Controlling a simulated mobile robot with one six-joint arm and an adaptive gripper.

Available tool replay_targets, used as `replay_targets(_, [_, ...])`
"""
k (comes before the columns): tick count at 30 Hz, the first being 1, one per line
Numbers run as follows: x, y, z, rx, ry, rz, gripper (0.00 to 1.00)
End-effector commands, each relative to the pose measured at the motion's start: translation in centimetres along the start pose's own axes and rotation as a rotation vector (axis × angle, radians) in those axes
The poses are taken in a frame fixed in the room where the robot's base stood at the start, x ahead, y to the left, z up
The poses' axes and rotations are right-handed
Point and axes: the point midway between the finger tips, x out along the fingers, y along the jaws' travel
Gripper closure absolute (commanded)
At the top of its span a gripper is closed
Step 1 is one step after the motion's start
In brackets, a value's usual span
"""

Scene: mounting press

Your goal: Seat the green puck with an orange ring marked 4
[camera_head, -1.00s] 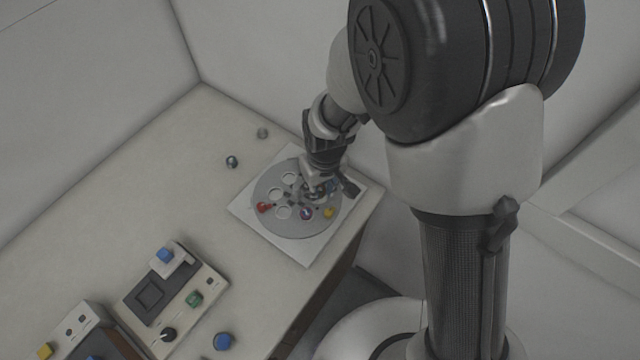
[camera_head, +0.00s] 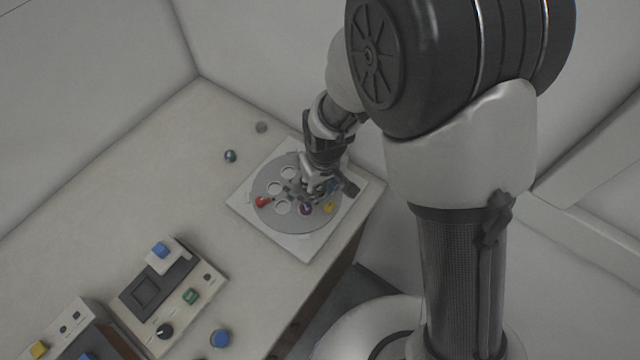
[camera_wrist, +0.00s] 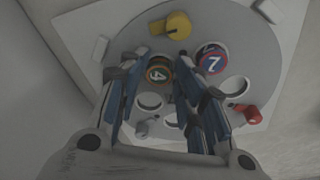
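The green puck with an orange ring marked 4 (camera_wrist: 158,73) shows in the wrist view between the two fingertips, at the grey round plate (camera_wrist: 245,43). Its sides are close to the fingers, and I cannot tell whether they touch it or how deep it sits. My gripper (camera_wrist: 162,66) points down over the plate, one blue-padded finger on each side of the puck. In the head view my gripper (camera_head: 314,188) hides the puck. The plate (camera_head: 268,216) lies on a white square base (camera_head: 306,250) and has several round holes, some empty.
On the plate are a purple-blue puck marked 7 (camera_wrist: 211,62), a yellow knob (camera_wrist: 178,25) and a red knob (camera_wrist: 249,114). A dark green puck (camera_head: 230,156) and a grey one (camera_head: 261,127) stand on the table. A control box (camera_head: 170,295) and a blue button (camera_head: 220,338) are at front.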

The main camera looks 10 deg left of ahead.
Motion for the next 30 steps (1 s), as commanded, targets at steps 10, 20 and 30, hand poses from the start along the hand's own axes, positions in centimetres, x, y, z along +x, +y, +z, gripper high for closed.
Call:
replay_targets(10, [0.0,0.0,0.1,0.0,-0.002,0.0,0.54])
replay_targets(20, [-3.7,0.0,-0.1,0.0,0.006,0.001,0.54])
replay_targets(30, [-10.3,0.0,-0.1,0.0,0.003,0.001,0.54])
